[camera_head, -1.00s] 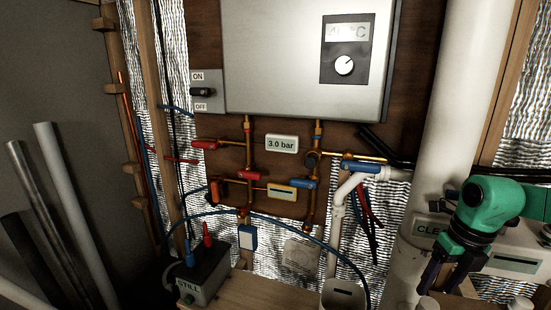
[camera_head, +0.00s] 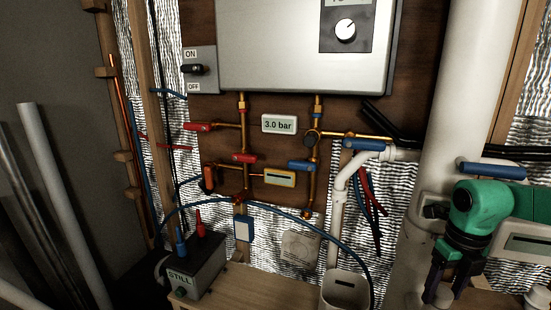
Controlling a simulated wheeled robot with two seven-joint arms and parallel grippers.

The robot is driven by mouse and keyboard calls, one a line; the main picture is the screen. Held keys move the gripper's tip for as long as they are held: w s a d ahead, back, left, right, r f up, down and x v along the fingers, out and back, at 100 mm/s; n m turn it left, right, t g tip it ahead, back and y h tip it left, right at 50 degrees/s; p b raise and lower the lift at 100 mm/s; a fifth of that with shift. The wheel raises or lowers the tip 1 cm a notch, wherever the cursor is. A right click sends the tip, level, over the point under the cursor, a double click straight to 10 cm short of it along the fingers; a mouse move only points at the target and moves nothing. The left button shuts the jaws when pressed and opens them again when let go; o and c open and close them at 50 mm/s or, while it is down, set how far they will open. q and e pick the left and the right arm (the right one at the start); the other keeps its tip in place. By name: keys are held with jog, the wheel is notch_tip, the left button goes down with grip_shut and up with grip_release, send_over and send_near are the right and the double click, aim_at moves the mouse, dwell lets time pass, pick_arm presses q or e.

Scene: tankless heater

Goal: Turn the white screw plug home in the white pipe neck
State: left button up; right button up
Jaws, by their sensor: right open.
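My right gripper (camera_head: 444,292) is green with dark fingers and comes in from the right, in front of the thick white pipe (camera_head: 462,95). Its fingers point down and stand apart. A small white round piece (camera_head: 537,296) shows at the lower right edge; I cannot tell whether it is the screw plug. Something pale shows between and behind the fingertips, too dark and small to name. The white pipe neck cannot be told for sure; my gripper covers part of the pipe's lower fittings. My left gripper is not in view.
A grey heater (camera_head: 300,50) hangs on the wall, with copper pipes and red and blue valve handles below. A blue handle (camera_head: 492,170) lies just above my right gripper.

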jog(key=shift+w+f, duration=0.1)
grip_shut()
jog(key=shift+f+m+b, duration=0.1)
jog(key=shift+m+b, duration=0.35)
jog(key=shift+m, duration=0.65)
jog(key=m+b, duration=0.1)
jog(key=m, duration=0.3)
jog(key=shift+m+b, duration=0.3)
jog(key=shift+b, duration=0.05)
jog(key=shift+m+b, duration=0.35)
jog(key=shift+m, duration=1.35)
